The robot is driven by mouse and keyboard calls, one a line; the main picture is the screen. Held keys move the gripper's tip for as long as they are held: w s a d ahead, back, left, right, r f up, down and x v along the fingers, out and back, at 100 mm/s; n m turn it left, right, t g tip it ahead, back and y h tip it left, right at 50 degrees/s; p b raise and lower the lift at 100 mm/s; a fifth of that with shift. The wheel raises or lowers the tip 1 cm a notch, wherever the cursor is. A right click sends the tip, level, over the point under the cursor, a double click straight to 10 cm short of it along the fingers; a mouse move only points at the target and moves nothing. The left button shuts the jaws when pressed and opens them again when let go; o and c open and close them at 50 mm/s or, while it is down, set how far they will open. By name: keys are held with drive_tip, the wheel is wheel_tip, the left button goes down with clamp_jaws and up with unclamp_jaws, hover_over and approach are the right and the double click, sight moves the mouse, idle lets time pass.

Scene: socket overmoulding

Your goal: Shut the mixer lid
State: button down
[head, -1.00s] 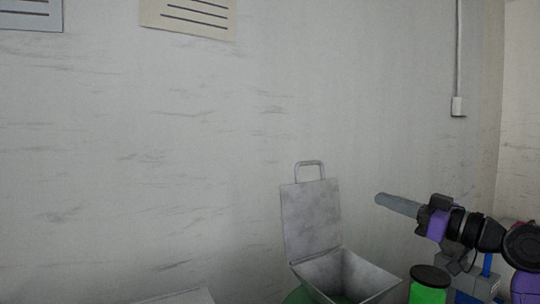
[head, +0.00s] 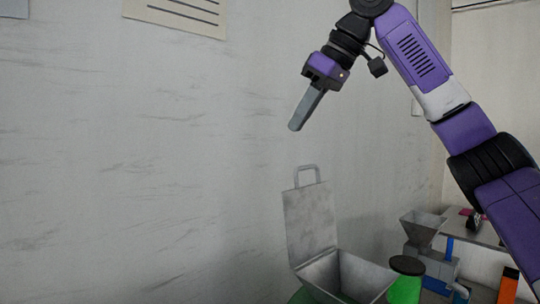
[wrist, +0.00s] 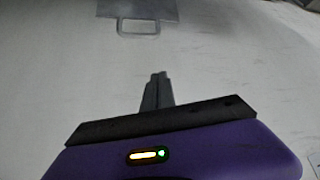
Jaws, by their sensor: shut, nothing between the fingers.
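The mixer lid (head: 311,222) is a flat grey metal plate that stands upright, open, at the back of the mixer's grey hopper (head: 347,276). Its loop handle (head: 307,176) is at the top edge. The hopper's open mouth shows. My gripper (head: 294,127) is shut and empty, pointing down and left, above the lid's handle and apart from it in the head view. In the wrist view my gripper's fingers (wrist: 158,76) are together, and the lid (wrist: 140,10) with its handle (wrist: 138,28) shows at the top edge, beyond the fingertips.
A green container with a black top (head: 407,266) stands right of the hopper. Farther right are a small grey funnel machine (head: 422,228) and an orange object (head: 508,285). A pale wall (head: 150,150) is behind. The air left of the lid is clear.

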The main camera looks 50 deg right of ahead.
wheel_tip(320, 180, down, 8)
drive_tip(key=w, duration=0.1)
drive_tip(key=shift+m+g+h, duration=0.4)
idle(0.5)
